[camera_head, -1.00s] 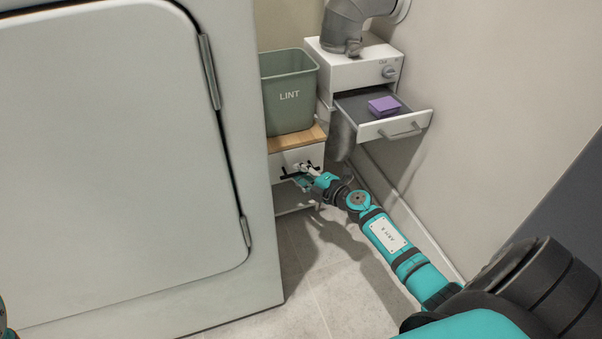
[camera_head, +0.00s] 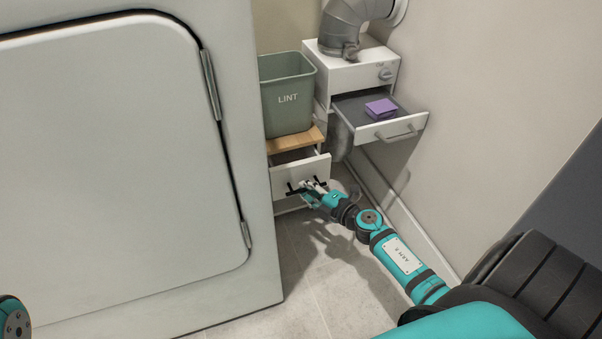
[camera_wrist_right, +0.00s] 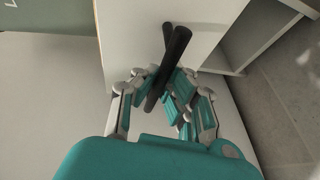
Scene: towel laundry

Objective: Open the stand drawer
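The stand drawer (camera_head: 282,178) has a white front and a black bar handle (camera_wrist_right: 176,52). It sits under the wooden top of the small stand (camera_head: 298,139) and is partly pulled out, with a gap showing above its front. My right gripper (camera_head: 312,188) is at the handle, low in front of the drawer. In the right wrist view, the fingers of my right gripper (camera_wrist_right: 165,88) are closed around the bar. The fingers partly hide the handle. My left gripper is not in view; only a bit of my left arm shows at the lower left corner.
A green LINT bin (camera_head: 288,97) stands on the stand. A white wall box (camera_head: 352,75) at right has an open tray (camera_head: 395,128) holding a purple block (camera_head: 381,108). A large white machine (camera_head: 130,180) fills the left. Tiled floor (camera_head: 300,285) in front is clear.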

